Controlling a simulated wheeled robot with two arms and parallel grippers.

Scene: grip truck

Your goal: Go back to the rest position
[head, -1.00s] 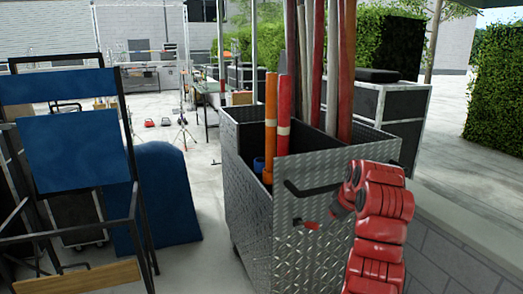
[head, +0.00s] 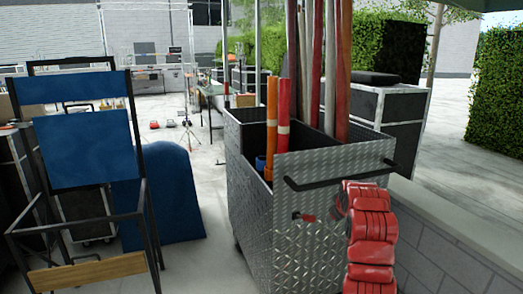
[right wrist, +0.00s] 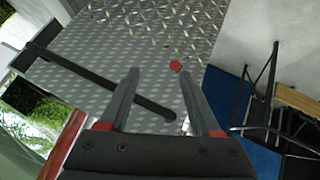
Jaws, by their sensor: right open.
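My right arm's red links (head: 370,235) stand in front of the metal cart's near panel in the head view. Its fingers are not clearly seen there. In the right wrist view my right gripper (right wrist: 160,85) is open, with nothing between its two grey fingers. The diamond-plate cart (head: 255,235) lies beyond the fingers, and its panel also fills much of the right wrist view (right wrist: 95,65). A black bar handle (head: 340,178) crosses the panel; in the right wrist view the handle (right wrist: 100,80) passes behind a finger. My left gripper is not in view.
A small red piece (right wrist: 176,66) shows against the panel between the fingers. Orange, red and brown poles (head: 283,105) stand in the cart. A blue-panelled folding chair (head: 85,150) is at left. A low block wall (head: 440,235) runs at right.

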